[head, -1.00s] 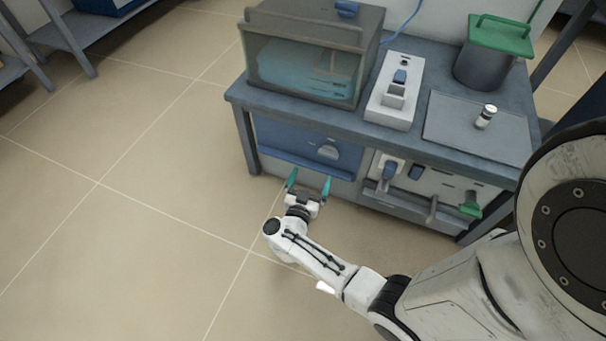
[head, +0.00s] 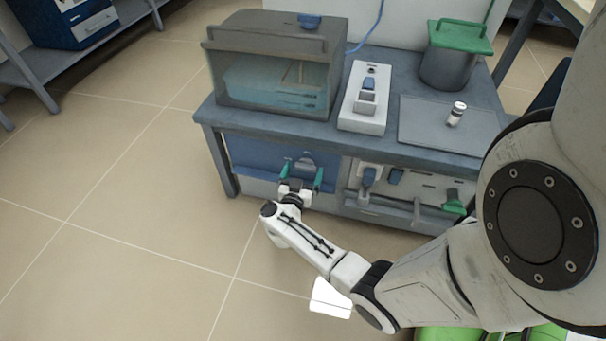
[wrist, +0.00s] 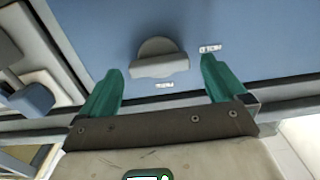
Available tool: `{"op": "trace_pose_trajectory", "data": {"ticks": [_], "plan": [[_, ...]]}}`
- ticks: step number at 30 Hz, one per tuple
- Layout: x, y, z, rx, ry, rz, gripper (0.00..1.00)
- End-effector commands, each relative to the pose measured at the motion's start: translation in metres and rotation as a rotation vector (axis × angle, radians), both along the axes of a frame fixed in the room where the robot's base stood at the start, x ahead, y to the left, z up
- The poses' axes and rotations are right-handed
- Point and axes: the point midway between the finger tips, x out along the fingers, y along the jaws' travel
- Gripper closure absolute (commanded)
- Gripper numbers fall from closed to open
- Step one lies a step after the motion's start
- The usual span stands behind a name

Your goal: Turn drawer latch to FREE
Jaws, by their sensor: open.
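The drawer latch is a grey round knob with a raised bar (wrist: 160,62) on the blue drawer front (wrist: 95,28). In the wrist view it sits ahead of and between my open green fingertips, not gripped. Two small white labels (wrist: 210,48) are beside it; their text is too small to read. In the head view the latch (head: 305,160) shows just above my gripper (head: 301,174), on the drawer front (head: 250,156) under the bench. My gripper is open and empty. I cannot tell the exact gap between fingertips and drawer face.
The bench (head: 385,143) carries a glass-fronted chamber (head: 275,88), a white switch box (head: 364,100), a grey pot with a green lid (head: 447,68) and a small vial (head: 456,113). Right of the drawer is a panel with blue and green handles (head: 453,202). The floor at left is clear.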

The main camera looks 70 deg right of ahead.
Motion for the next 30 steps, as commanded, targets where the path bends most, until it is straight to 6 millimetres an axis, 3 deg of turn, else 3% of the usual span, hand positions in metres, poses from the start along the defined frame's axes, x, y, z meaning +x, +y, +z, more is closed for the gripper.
{"op": "trace_pose_trajectory", "data": {"ticks": [8,25,30], "plan": [[0.0003,-0.0015,0.0003,0.0,0.0,0.001,0.02],[0.0005,-0.0011,0.0003,0.0,0.0,0.001,0.56],[0.0007,-0.001,0.0002,0.0,-0.006,0.002,0.58]]}}
